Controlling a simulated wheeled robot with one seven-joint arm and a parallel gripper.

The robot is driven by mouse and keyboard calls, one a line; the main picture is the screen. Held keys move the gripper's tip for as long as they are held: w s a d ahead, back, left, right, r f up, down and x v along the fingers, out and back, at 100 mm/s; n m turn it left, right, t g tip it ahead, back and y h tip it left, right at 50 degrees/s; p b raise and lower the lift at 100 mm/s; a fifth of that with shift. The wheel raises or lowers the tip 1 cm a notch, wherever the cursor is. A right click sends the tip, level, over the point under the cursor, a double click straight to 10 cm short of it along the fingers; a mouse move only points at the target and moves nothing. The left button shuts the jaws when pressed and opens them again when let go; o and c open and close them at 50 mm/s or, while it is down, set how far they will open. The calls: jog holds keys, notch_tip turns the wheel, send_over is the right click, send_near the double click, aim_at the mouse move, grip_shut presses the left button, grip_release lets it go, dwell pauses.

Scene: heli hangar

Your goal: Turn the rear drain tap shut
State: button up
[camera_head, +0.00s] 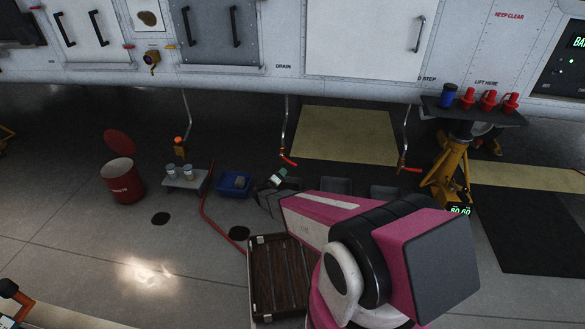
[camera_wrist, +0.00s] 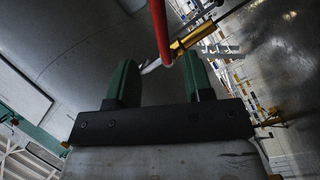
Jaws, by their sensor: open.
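A drain tap with a red lever (camera_head: 289,160) hangs on a thin pipe under the aircraft's belly, below the DRAIN marking. Its lever slants down to the right. A second tap with a red lever (camera_head: 411,169) hangs further right, its lever nearly level. Which is the rear tap is not marked in view. My gripper (camera_head: 277,177) is just below the left tap. In the wrist view my gripper (camera_wrist: 160,68) has its green fingers apart, with nothing held. A red lever (camera_wrist: 159,30) and a brass tap body (camera_wrist: 193,38) show just beyond the fingertips; contact is unclear.
A red bin (camera_head: 122,182) with a raised lid, a small table (camera_head: 187,181) with cups and a blue tray (camera_head: 234,184) stand left. A yellow jack (camera_head: 452,165) and a shelf of red plugs (camera_head: 475,113) stand right.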

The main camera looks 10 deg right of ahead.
aim_at(291, 163)
jog(key=x, duration=1)
jog(key=shift+w+d, duration=0.2)
jog(key=shift+w, duration=0.1)
jog(key=shift+c, duration=0.3)
grip_shut()
